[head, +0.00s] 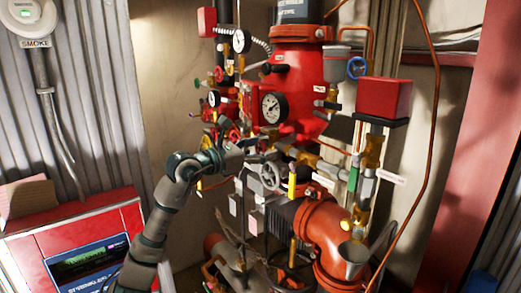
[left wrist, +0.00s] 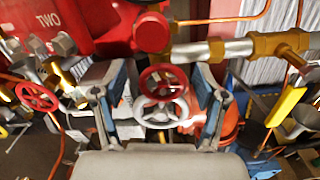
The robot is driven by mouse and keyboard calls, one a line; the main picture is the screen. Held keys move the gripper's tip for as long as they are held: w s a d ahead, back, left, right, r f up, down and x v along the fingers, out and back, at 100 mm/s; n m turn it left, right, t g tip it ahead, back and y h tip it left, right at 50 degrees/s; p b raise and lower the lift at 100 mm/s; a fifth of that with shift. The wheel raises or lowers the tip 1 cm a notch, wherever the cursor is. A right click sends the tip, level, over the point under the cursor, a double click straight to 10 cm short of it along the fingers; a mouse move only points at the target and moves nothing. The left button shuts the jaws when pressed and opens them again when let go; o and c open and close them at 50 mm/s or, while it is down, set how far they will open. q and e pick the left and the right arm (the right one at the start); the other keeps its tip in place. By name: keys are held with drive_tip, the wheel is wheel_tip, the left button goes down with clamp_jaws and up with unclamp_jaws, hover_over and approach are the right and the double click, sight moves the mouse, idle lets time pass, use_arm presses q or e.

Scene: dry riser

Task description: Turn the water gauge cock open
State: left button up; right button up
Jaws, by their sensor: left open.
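My left gripper (head: 243,152) reaches in from the left to the front of the red valve assembly (head: 302,105). In the left wrist view its two fingers (left wrist: 162,98) are spread apart with nothing gripped. A red handwheel (left wrist: 163,84) and a pale metal handwheel (left wrist: 161,110) show between and beyond the fingers; I see no clear contact. A large round gauge (head: 273,107) is on the front of the assembly, above the gripper. Which small fitting is the water gauge cock I cannot tell; no readable label marks it. My right gripper is in neither view.
A grey handwheel (head: 271,174) and a yellow lever (head: 292,184) are close to the right of the gripper. Another red handwheel (left wrist: 36,96) is at the left in the wrist view. A large orange-red pipe (head: 325,238) fills the lower right. Small pipes crowd the area.

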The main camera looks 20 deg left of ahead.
use_arm(q)
drive_tip(key=v, duration=1.2)
drive_tip(key=shift+w+f, duration=0.1)
